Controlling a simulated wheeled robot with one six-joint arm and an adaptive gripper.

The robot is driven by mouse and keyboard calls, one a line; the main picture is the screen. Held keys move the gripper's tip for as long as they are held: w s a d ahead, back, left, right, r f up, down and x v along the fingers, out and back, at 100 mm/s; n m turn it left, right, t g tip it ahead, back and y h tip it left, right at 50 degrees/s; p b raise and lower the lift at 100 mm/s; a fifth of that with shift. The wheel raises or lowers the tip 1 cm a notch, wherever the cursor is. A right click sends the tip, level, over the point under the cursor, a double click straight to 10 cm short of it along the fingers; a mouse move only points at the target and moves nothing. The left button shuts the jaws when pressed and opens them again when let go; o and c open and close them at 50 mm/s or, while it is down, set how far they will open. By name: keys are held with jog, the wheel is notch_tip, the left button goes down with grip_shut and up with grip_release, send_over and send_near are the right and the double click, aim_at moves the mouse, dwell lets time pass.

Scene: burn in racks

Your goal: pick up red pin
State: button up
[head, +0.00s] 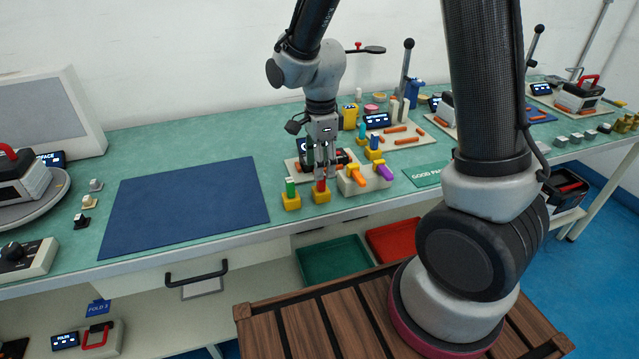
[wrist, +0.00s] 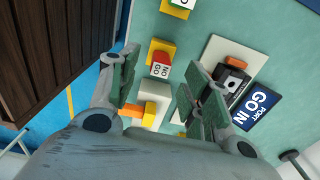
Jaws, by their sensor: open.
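The red pin (head: 321,186) stands upright in a yellow block (head: 321,197) near the front edge of the green bench. In the wrist view the red pin (wrist: 161,69) shows a white top face marked "NO GO", with its yellow block (wrist: 161,47) behind it. My gripper (head: 321,168) points down over the red pin, open, and its fingers partly overlap the pin in the head view. In the wrist view the gripper (wrist: 160,82) has its two fingers spread on either side of the pin, apart from it. I cannot tell the exact height gap.
A green pin (head: 290,186) in another yellow block is close on the left. A pale block with an orange pin (head: 354,175) and a purple pin (head: 384,172) is close on the right. A device on a pale plate (wrist: 234,80) lies behind. The blue mat (head: 185,207) is clear.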

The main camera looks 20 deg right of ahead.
aim_at(321, 185)
notch_tip(321, 185, down, 6)
jog(key=shift+w+d+r, duration=0.1)
jog(key=shift+r, duration=0.1)
grip_shut()
